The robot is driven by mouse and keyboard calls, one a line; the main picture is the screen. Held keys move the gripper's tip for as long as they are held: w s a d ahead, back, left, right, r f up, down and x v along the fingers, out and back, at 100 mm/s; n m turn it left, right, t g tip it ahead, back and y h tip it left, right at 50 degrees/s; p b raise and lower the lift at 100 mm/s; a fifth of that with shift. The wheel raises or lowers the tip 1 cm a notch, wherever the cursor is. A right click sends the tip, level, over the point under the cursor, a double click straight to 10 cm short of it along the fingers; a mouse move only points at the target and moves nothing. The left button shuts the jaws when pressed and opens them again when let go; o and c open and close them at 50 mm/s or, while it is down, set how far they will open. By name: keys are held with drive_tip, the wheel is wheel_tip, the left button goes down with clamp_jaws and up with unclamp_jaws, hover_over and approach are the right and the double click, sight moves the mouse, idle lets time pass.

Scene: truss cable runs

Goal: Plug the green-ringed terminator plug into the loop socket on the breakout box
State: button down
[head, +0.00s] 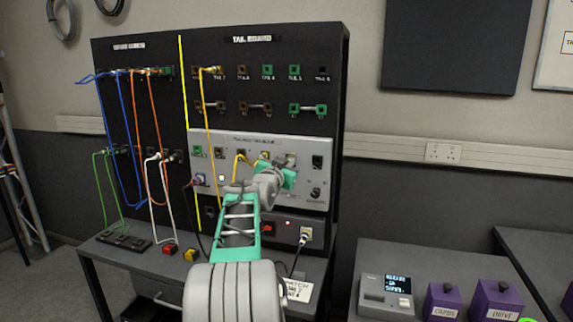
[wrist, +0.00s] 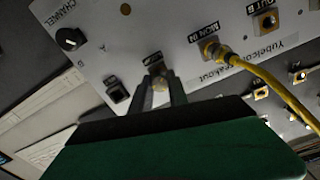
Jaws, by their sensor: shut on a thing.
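The breakout box (head: 258,150) is the light grey panel on the black rack, and its face fills the upper part of the wrist view (wrist: 190,25). My gripper (head: 287,163) is at the right part of this face. In the wrist view its fingers (wrist: 161,88) are shut on a small metallic plug (wrist: 160,79), close against the panel under a small label I cannot read. The fingers hide most of the plug, and no green ring shows. The socket behind it is hidden, and I cannot tell whether the plug is seated in it.
A yellow cable's plug (wrist: 214,50) sits in the MON IN socket beside my fingers. A black square socket (wrist: 117,92) and the CHANNEL knob (wrist: 70,38) are on the other side. Yellow cable (head: 213,120) hangs across the rack. A grey device (head: 386,293) and purple boxes (head: 442,300) stand at right.

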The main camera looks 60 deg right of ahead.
drive_tip(key=shift+m+b, duration=0.7)
drive_tip(key=shift+b, duration=0.4)
drive_tip(key=shift+d+r+m+b, duration=0.1)
drive_tip(key=shift+m+b, duration=0.6)
drive_tip(key=shift+m+b, duration=0.9)
drive_tip(key=shift+b, duration=0.35)
drive_tip(key=shift+m+b, duration=0.4)
drive_tip(key=shift+m, duration=0.1)
